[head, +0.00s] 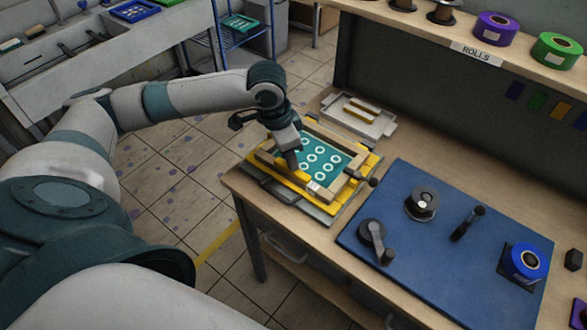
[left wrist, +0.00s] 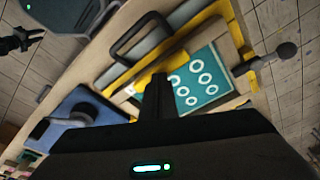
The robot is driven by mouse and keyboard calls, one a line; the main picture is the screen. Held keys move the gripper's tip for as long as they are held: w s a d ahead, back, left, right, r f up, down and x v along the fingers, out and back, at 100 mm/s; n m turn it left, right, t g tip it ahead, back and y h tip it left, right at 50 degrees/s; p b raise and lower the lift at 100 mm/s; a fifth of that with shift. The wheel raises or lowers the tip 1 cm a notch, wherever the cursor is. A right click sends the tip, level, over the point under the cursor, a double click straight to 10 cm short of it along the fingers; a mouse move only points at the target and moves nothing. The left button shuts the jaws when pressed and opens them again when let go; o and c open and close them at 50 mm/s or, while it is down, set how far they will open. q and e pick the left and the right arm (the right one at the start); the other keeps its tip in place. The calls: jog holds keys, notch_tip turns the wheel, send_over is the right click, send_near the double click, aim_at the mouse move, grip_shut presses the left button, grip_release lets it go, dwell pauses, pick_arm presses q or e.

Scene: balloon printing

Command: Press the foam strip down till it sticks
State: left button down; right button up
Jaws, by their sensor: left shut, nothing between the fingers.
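A wooden frame (head: 336,138) holds a teal plate (head: 335,158) with several white rings; the plate also shows in the left wrist view (left wrist: 208,65). A yellow strip (head: 296,176), which looks like the foam strip, lies along the frame's near side, partly hidden by my left gripper. My left gripper (head: 292,164) points down with its fingers shut and empty, its tips at or just over that strip; contact cannot be told. In the left wrist view the fingers (left wrist: 158,88) hide part of the frame. My right gripper (left wrist: 34,38) is open, away from the frame, at that view's left edge.
A blue mat (head: 400,220) with a black roll (head: 422,203) and a blue tape roll (head: 524,262) lies to the right. A knobbed handle (head: 366,180) sticks out at the frame's right.

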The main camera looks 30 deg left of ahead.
pick_arm(q)
jog(key=shift+s+f+p, duration=0.15)
jog(key=shift+f+p, duration=0.05)
jog(key=shift+p, duration=0.1)
dwell(0.7)
dwell(1.1)
jog(key=shift+p+v, duration=0.95)
jog(key=shift+p, duration=0.2)
jog(key=w+p+v, duration=0.1)
jog(key=p+v, duration=0.5)
jog(key=p, duration=0.1)
jog(key=shift+w+d+r, duration=0.3)
jog(key=shift+w+d, duration=0.05)
jog(key=shift+d, duration=0.15)
